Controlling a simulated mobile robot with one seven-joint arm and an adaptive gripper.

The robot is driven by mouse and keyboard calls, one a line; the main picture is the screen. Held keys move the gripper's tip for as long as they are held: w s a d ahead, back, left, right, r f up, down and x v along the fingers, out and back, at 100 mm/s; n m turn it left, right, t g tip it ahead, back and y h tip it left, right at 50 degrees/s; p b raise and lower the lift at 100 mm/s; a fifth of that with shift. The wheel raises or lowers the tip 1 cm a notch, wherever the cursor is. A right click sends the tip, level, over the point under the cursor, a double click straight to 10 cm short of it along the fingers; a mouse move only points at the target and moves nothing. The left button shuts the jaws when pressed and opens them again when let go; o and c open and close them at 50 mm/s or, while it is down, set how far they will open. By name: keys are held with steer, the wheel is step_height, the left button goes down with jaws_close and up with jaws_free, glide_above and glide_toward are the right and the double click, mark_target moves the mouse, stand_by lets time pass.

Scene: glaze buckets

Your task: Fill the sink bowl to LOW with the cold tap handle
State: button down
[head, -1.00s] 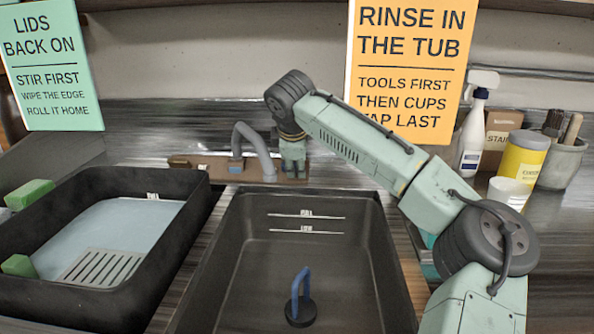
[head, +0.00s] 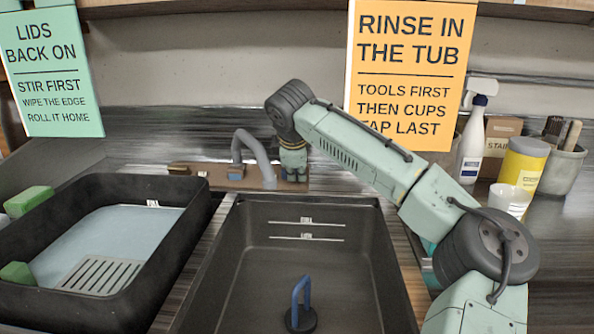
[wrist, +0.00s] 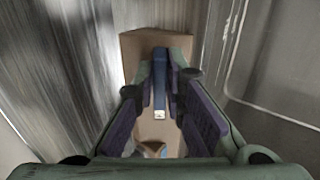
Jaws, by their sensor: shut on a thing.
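The sink bowl (head: 365,250) is a dark basin at the front middle. Two white level lines (head: 306,231) mark its back wall; the lower one seems to read LOW. I see no water surface in it. A plug with a blue handle (head: 301,295) stands upright on its floor. The grey tap spout (head: 262,160) rises from a brown block (head: 210,178) behind the bowl. My gripper (head: 292,175) is at the right end of that block, pointing down. In the wrist view its fingers are shut on the blue cold tap handle (wrist: 160,82).
A black tub (head: 190,230) with pale liquid and a grate stands on the left, with green blocks on its rim. A spray bottle (head: 471,145), a yellow can (head: 522,165) and a white cup (head: 508,200) stand at the right. Two signs stand behind.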

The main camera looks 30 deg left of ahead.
steer(key=shift+r+n+p, duration=0.15)
steer(key=shift+n+p, duration=0.15)
steer(key=shift+p, duration=0.45)
steer(key=shift+r+n+p, duration=0.15)
steer(key=shift+n+p, duration=0.45)
steer(key=shift+p, duration=0.45)
steer(key=n+p, duration=0.2)
steer(key=p, duration=0.1)
steer(key=shift+w+a+r+p, duration=0.1)
steer(key=shift+w+p, duration=0.05)
steer(key=shift+p, duration=0.15)
steer(key=n+p, duration=0.2)
steer(key=n, duration=0.1)
steer(key=shift+a, duration=0.1)
steer(key=shift+w+a+n+p, duration=0.15)
steer(key=shift+n+p, duration=0.5)
steer(key=shift+n, duration=0.95)
steer(key=c, duration=1.7)
jaws_free()
steer(key=shift+o, duration=0.2)
